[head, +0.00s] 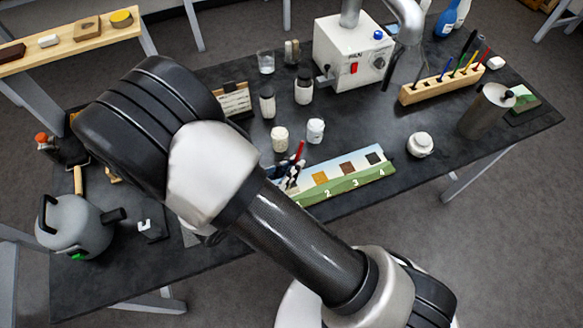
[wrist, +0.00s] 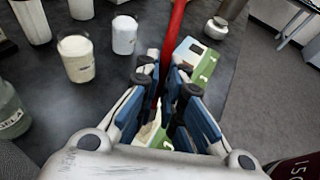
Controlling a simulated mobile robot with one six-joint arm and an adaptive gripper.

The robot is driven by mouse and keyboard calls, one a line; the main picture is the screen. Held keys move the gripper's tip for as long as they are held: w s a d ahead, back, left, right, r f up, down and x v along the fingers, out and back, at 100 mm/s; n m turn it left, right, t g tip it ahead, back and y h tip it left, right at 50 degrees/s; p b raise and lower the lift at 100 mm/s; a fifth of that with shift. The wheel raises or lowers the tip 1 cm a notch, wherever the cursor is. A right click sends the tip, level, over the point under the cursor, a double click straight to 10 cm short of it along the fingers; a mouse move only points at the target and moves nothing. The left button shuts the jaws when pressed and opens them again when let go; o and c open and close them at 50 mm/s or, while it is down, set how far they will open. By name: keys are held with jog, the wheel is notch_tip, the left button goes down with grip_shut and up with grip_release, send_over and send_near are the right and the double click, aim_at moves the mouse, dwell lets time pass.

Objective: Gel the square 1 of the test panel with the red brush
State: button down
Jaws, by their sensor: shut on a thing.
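The test panel (head: 350,187) lies on the dark bench, a long board with painted green hills and numbered squares. Squares 2, 3 and 4 show brown to dark patches; my gripper and arm hide most of the square 1 end. My gripper (head: 291,176) is over that left end, shut on the red brush (head: 300,151), whose handle points up. In the wrist view the red handle (wrist: 174,40) rises between the blue-padded fingers (wrist: 168,105), with the panel (wrist: 196,62) behind and below. The bristles are hidden, so I cannot tell whether they touch the panel.
A wooden brush rack (head: 442,83), a metal canister (head: 485,112) and a white machine (head: 350,55) stand farther off. A grey kettle (head: 75,228) is at left.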

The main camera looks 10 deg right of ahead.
jog(key=shift+r, duration=0.35)
jog(key=shift+f, duration=0.1)
jog(key=shift+w+a+f+b, duration=0.1)
jog(key=shift+w+f+b, duration=0.25)
jog(key=shift+f+b, duration=0.3)
jog(key=shift+w+a+f+b, duration=0.1)
jog(key=shift+w+f+b, duration=0.25)
jog(key=shift+f+b, duration=0.25)
jog(key=shift+w+f+b, duration=0.3)
jog(key=shift+b, duration=0.05)
jog(key=shift+a+f+b, duration=0.1)
jog(key=shift+f+b, duration=0.25)
jog(key=shift+f, duration=0.1)
jog(key=shift+d, duration=0.2)
jog(key=shift+w+d, duration=0.15)
jog(key=shift+d, duration=0.4)
jog(key=shift+w+d, duration=0.15)
jog(key=shift+d, duration=0.4)
dwell(3.2)
